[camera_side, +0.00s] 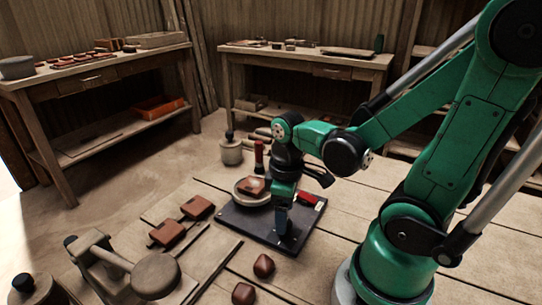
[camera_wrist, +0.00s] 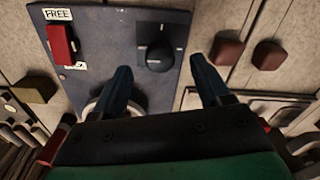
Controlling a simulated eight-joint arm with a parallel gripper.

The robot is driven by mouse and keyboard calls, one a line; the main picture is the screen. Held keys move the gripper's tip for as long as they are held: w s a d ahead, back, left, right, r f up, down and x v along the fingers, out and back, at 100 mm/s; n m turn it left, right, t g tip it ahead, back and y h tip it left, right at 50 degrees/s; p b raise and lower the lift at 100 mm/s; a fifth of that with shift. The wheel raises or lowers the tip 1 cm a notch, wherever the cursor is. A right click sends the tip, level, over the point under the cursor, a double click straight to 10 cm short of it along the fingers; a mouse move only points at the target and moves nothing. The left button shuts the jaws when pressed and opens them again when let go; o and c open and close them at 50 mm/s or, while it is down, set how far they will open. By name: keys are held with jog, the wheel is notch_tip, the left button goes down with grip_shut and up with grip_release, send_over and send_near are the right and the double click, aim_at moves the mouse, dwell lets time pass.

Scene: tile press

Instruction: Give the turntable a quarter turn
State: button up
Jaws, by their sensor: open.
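The turntable (camera_side: 240,196) is a pale round disc on a dark blue-grey plate (camera_side: 243,222), with a reddish-brown tile (camera_side: 254,187) lying on it. In the wrist view, only a bit of its pale rim (camera_wrist: 92,106) shows beside my left finger. A red lever (camera_wrist: 60,45) sits by a label reading FREE on the plate; it also shows in the side view (camera_side: 308,199). A dark round knob (camera_wrist: 160,56) with small white labels sits on the plate. My gripper (camera_wrist: 162,78) is open and empty between its blue fingers, low over the plate near the knob; in the side view (camera_side: 284,220) it hides the knob.
Brown lumps (camera_side: 263,265) lie on the planks in front of the plate. Two brown tiles (camera_side: 197,207) and a wooden rail lie to its left, near a grey clamp-like tool (camera_side: 155,274). A red-topped handle (camera_side: 259,155) stands behind the turntable. Work benches (camera_side: 308,60) stand further back.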

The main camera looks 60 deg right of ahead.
jog(key=shift+r, duration=1.75)
jog(key=w+a+r+m+t, duration=0.3)
jog(key=w+a+r+t, duration=0.2)
jog(key=w+t, duration=0.1)
jog(key=shift+w+t, duration=0.3)
jog(key=shift+t, duration=0.3)
